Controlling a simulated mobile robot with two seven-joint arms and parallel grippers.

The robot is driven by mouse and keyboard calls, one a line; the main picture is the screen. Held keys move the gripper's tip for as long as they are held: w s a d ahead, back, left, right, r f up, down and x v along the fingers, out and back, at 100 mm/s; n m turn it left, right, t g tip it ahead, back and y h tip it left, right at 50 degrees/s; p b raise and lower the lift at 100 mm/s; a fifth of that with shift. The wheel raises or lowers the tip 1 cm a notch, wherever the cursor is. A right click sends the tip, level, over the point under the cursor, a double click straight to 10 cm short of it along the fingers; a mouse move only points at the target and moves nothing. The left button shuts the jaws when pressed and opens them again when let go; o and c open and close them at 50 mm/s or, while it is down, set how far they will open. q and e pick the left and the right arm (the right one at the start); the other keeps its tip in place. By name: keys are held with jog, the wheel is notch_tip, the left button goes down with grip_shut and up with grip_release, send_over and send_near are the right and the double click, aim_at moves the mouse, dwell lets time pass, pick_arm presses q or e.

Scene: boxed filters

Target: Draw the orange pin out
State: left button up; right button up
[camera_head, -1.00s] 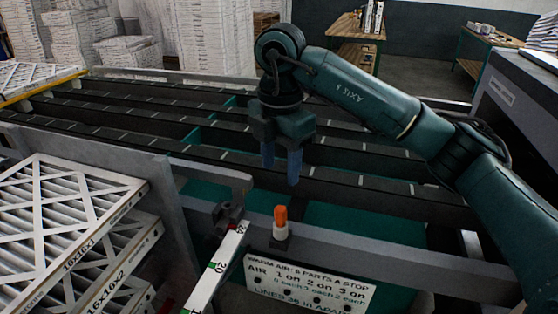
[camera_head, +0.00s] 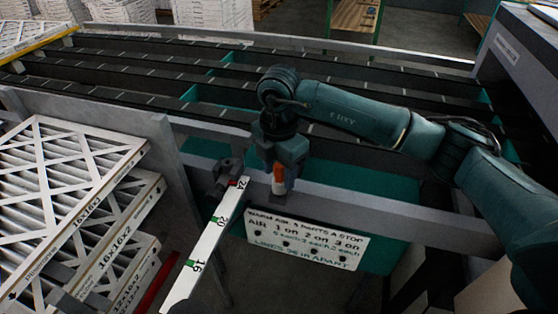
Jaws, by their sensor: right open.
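The orange pin (camera_head: 279,174) stands upright in a pale collar on the grey rail (camera_head: 345,200), just above the white sign. My right gripper (camera_head: 279,178) is low over the rail, pointing down, with its fingers beside the pin. The pin shows in front of the gripper's dark body. The fingers are dark and partly hard to make out, so I cannot tell whether they touch the pin. The gripper is open.
A white measuring strip (camera_head: 207,250) slopes down left of the pin, by a dark clamp (camera_head: 228,172). A white lettered sign (camera_head: 306,238) hangs under the rail. Boxed filters (camera_head: 70,190) are stacked at the left. Long dark slatted rails (camera_head: 150,78) lie behind.

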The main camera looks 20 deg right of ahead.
jog(key=c, duration=0.9)
jog(key=o, duration=0.9)
